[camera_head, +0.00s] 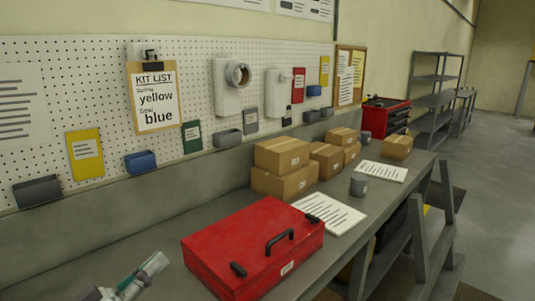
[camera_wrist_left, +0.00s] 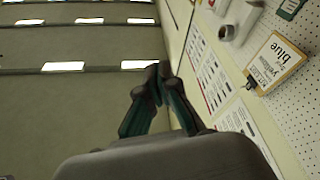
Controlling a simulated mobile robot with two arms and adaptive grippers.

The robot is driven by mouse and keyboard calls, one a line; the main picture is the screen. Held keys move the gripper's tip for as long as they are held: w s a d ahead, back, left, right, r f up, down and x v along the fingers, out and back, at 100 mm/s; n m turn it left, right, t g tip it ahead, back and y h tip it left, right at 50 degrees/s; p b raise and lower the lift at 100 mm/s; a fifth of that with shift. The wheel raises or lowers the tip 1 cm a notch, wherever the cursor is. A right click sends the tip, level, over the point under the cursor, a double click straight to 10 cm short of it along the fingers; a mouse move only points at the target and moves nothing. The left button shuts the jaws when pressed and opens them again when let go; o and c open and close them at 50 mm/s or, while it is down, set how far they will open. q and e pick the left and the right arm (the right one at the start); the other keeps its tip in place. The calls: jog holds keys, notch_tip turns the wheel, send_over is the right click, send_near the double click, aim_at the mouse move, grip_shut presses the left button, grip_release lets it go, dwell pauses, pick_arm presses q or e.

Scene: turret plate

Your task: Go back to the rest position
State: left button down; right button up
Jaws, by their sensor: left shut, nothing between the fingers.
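My left gripper (camera_head: 158,262) comes in at the bottom left of the head view, over the near left part of the grey workbench (camera_head: 120,262). In the left wrist view its dark fingertips (camera_wrist_left: 158,78) meet, and nothing shows between them. The gripper is apart from the red toolbox (camera_head: 255,245), which stands shut on the bench to its right. My right gripper is in neither view.
Cardboard boxes (camera_head: 283,183), a grey cup (camera_head: 359,184) and paper sheets (camera_head: 330,213) lie farther along the bench. A pegboard (camera_head: 205,82) behind carries a kit list clipboard (camera_head: 155,98) and small bins. The bench left of the toolbox looks clear.

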pick_arm(q)
notch_tip(320, 180, down, 10)
jog(key=d+g+y, duration=0.1)
jog(key=g+y, duration=0.1)
jog(key=y, duration=0.2)
jog(key=s+a+f+n+g+y, duration=0.15)
jog(key=s+f+g+y, duration=0.8)
jog(key=s+f, duration=1.2)
notch_tip(320, 180, down, 34)
jog(key=g+b, duration=0.3)
jog(key=b, duration=0.3)
jog(key=s+a+f+b, duration=0.1)
jog(key=s+f+b, duration=0.1)
jog(key=s+f, duration=0.6)
jog(key=s+a+f+g+b, duration=0.1)
jog(key=s+a+f+b, duration=0.1)
jog(key=s+f, duration=0.7)
notch_tip(320, 180, down, 3)
jog(key=shift+a+r+m+h, duration=0.2)
jog(key=shift+a+m+h, duration=0.15)
jog(key=shift+m, duration=0.1)
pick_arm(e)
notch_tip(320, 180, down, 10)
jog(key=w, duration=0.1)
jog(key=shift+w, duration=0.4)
pick_arm(q)
jog(key=shift+d+g, duration=0.1)
jog(key=shift+g, duration=0.15)
